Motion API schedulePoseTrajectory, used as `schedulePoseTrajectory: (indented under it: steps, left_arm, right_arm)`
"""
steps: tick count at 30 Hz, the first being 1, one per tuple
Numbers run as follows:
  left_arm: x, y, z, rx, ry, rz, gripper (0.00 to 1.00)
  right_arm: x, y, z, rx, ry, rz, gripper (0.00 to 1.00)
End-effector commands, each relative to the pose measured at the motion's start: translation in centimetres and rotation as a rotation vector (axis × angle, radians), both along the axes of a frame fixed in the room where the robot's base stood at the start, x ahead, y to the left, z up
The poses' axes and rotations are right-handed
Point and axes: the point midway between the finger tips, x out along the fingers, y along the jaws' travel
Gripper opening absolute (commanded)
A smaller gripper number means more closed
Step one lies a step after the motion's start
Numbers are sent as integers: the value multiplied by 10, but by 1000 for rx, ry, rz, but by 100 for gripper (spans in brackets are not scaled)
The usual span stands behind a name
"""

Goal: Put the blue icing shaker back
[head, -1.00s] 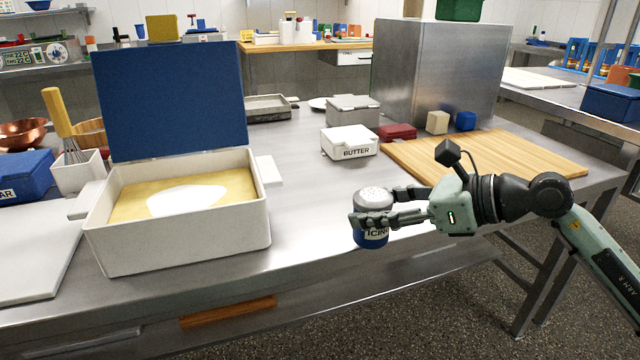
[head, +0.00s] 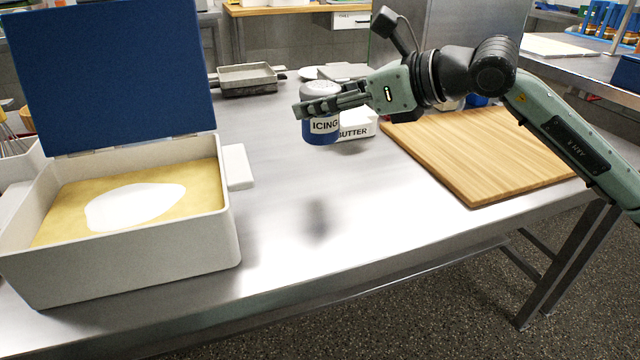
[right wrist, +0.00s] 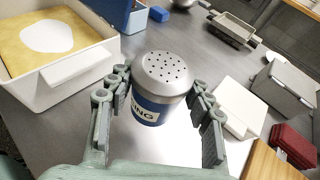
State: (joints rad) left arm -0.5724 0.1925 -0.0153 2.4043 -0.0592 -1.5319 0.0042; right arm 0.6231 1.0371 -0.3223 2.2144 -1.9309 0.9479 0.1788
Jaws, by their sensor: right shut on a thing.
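The blue icing shaker (head: 321,130) has a grey perforated lid and a white ICING label. My right gripper (head: 325,104) is shut on it and holds it upright above the table, in front of the butter box as the head view sees it. In the right wrist view the shaker (right wrist: 159,88) sits between both fingers (right wrist: 160,100), its holed lid facing the camera. A soft dark shadow lies on the table below it. My left gripper is not in view.
A white bin (head: 130,258) with an open blue lid (head: 110,75) holds a yellow slab with a white patch. The butter box (head: 358,126) stands behind the shaker. A wooden board (head: 490,155) lies right. The table (head: 290,240) between bin and board is clear.

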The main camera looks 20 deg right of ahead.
Motion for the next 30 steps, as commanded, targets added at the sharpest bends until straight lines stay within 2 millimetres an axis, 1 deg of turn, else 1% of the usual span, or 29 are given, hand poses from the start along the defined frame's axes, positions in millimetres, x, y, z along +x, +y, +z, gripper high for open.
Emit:
schedulePoseTrajectory:
  steps: [2, 5, 9, 16, 20, 22, 25, 27, 30]
  left_arm:
    - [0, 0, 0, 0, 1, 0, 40]
    - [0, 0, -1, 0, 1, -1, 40]
    - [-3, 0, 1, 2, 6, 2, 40]
    - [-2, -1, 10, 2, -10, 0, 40]
    - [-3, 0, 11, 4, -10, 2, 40]
    - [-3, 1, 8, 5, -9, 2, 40]
    - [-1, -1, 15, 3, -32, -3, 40]
    - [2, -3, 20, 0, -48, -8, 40]
    - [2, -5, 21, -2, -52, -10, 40]
  right_arm:
    - [0, 0, 0, 1, -1, 0, 16]
    - [0, 0, -8, 0, 2, 1, 16]
    - [-1, 0, -33, 0, 5, 1, 16]
    - [0, 0, -57, 0, 2, 1, 16]
    - [-1, 0, -79, 1, 5, 1, 16]
    - [0, 0, -90, 0, 2, 1, 16]
    - [0, 0, -96, 0, 0, 1, 16]
    - [0, 0, -96, 0, -1, 1, 16]
    - [0, 0, -96, 0, -1, 1, 16]
